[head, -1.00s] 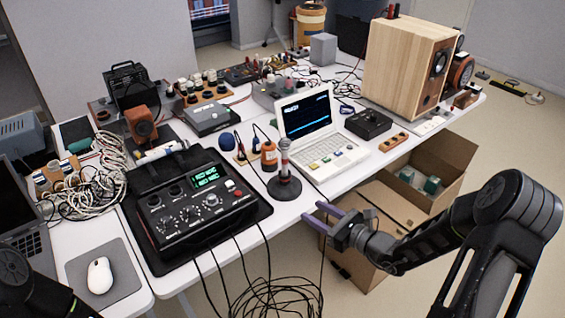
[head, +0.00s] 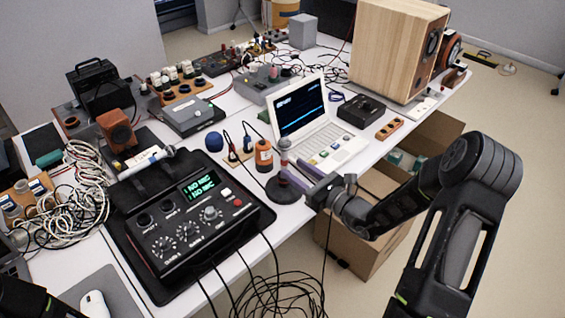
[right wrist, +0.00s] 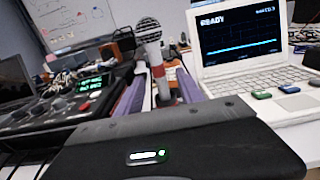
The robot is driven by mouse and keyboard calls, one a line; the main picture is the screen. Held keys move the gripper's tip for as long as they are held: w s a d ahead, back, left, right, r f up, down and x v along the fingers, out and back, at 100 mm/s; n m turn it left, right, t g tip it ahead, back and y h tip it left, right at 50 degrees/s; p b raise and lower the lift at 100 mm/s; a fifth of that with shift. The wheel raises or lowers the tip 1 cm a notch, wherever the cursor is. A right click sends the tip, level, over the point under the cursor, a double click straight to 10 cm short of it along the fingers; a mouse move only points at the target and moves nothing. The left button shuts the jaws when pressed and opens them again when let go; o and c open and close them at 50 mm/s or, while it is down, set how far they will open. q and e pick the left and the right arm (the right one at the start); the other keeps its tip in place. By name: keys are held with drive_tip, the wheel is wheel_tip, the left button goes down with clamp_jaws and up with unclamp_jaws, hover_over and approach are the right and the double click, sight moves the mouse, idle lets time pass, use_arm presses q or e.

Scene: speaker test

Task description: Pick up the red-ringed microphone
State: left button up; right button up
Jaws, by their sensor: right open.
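The red-ringed microphone (head: 284,158) stands upright on a round black base (head: 285,190) at the front edge of the white table. In the right wrist view its silver mesh head (right wrist: 148,30) and red ring (right wrist: 158,71) show between my fingers. My right gripper (head: 289,169) is open, its two purple fingers reaching in from the right, one on either side of the microphone's shaft. In the right wrist view the gripper (right wrist: 161,78) has gaps beside the shaft. The fingers hide part of the shaft in the head view. My left gripper is out of view.
The black mixer (head: 195,225) showing "NO MIC" stands left of the microphone. Another microphone (head: 147,160) lies farther left. An open cardboard box (head: 365,245) is below the table edge.

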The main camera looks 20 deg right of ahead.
drive_tip(key=shift+x, duration=1.35)
drive_tip(key=p+x, duration=0.1)
drive_tip(key=x, duration=0.4)
clamp_jaws()
drive_tip(key=shift+a, duration=0.1)
